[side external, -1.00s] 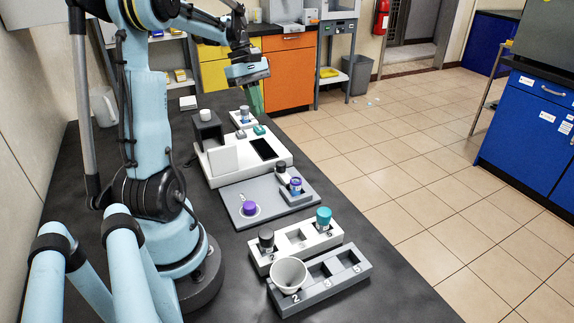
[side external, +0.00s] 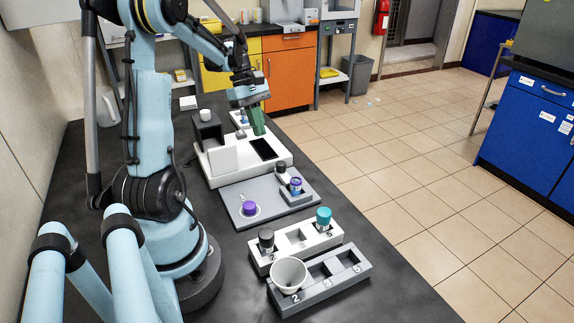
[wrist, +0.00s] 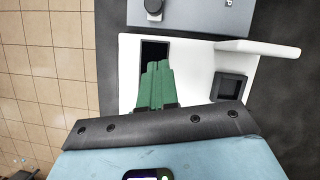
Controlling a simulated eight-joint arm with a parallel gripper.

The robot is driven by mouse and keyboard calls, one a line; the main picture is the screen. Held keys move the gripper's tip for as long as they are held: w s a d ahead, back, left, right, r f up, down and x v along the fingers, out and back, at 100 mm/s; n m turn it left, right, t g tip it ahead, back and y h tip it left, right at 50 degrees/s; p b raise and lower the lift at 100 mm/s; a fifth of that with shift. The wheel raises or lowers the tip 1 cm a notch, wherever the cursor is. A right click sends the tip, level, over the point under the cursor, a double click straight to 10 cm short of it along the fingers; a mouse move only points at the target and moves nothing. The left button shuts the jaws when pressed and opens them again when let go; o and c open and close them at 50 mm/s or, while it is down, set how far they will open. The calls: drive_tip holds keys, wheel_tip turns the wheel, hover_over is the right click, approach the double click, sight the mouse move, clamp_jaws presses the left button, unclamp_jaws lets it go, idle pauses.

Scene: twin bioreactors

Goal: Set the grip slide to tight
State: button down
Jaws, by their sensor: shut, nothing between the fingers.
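My gripper (side external: 257,124) has green fingers, pressed together with nothing between them. It points down over the far end of the white device (side external: 222,178). In the wrist view my gripper (wrist: 157,72) shows in front of a black panel (wrist: 154,47) on the white device (wrist: 127,75). The black panel also shows in the side view (side external: 263,150), just nearer the camera than the fingertips. A small grey piece (side external: 240,134) sits left of the fingers. The small teal piece is hidden behind the fingers now. I cannot make out the grip slide or its setting; contact is unclear.
A grey tray (side external: 232,200) with purple-capped pieces lies nearer the camera. White (side external: 282,262) and grey (side external: 325,296) racks stand in front, with a white cup (side external: 289,273).

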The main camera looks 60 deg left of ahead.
sight(278, 162)
drive_tip(key=x, duration=0.4)
drive_tip(key=shift+d+f, duration=0.1)
drive_tip(key=shift+f, duration=0.1)
drive_tip(key=d, duration=0.3)
drive_tip(key=shift+w+f, duration=0.1)
drive_tip(key=shift+w, duration=0.3)
drive_tip(key=shift+w+d, duration=0.15)
drive_tip(key=shift+d, duration=0.35)
drive_tip(key=shift+d, duration=0.95)
drive_tip(key=shift+a, duration=0.1)
